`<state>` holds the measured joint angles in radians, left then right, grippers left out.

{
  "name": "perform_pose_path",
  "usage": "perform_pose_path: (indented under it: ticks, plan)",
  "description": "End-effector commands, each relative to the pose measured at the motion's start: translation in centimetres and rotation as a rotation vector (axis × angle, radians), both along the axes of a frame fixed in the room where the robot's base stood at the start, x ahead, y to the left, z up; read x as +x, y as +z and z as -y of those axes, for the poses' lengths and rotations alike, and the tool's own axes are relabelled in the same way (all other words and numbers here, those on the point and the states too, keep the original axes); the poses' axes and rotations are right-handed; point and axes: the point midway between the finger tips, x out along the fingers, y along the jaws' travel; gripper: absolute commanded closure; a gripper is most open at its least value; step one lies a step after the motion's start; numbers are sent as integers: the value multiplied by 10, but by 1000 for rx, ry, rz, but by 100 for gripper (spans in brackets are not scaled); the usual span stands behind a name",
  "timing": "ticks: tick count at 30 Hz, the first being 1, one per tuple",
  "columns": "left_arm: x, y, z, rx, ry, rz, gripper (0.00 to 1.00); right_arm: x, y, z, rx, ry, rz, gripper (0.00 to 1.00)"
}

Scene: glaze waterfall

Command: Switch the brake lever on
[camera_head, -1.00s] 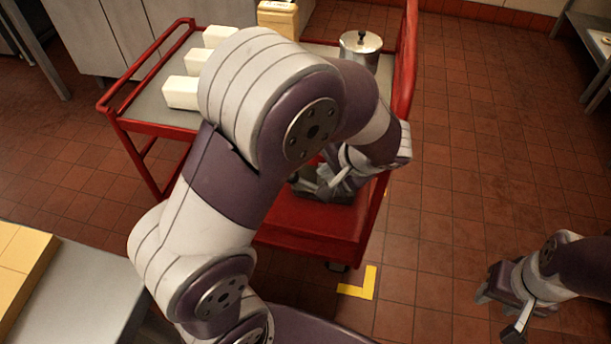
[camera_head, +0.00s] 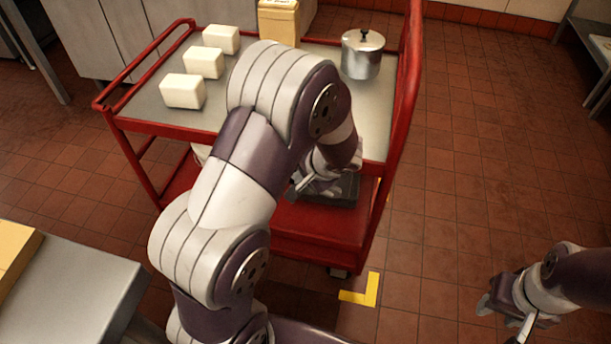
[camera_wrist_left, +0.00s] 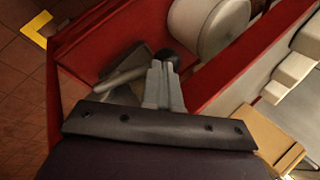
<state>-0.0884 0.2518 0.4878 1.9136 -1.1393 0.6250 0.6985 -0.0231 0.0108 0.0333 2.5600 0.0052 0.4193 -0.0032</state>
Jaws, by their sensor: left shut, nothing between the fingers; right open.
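The brake lever shows in the left wrist view as a grey bar (camera_wrist_left: 122,79) beside a dark plate, with a dark rounded end by my fingertips. In the head view a dark block (camera_head: 343,190) sits at the near end of the red cart, partly covered by my left gripper (camera_head: 308,187). My left gripper's fingers also show in the left wrist view (camera_wrist_left: 160,70), shut and empty, beside the bar and overlapping its dark end. I cannot tell whether they touch it. My right gripper (camera_head: 503,316) is open and empty over the floor at the lower right.
The red cart (camera_head: 385,150) carries several white blocks (camera_head: 184,92), a tan container (camera_head: 279,22) and a lidded metal pot (camera_head: 362,55). A grey table (camera_head: 90,285) stands at lower left. A yellow floor mark (camera_head: 370,292) lies before the cart.

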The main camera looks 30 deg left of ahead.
Motion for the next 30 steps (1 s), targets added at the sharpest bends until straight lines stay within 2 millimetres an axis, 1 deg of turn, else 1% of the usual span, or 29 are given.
perform_pose_path:
  ticks: [11, 14, 19, 22, 24, 30]
  plan:
    - [-1, -1, -2, -17, 0, 5, 100, 0, -1, 0, 0, 0, 0, 57]
    - [-1, -4, -5, -48, 2, 13, 100, 0, -2, 0, 0, 0, 0, 57]
    - [-4, -11, -13, -148, 5, 36, 100, 0, -1, 0, 0, 0, 0, 57]
    - [-5, -14, -18, -223, 4, 54, 100, 0, 7, 0, 0, 0, 0, 57]
    - [-6, -17, -21, -275, 5, 67, 100, 0, 16, 0, 0, 0, 0, 57]
    - [-7, -27, -26, -364, 4, 88, 100, 0, 33, 0, 0, 0, 0, 57]
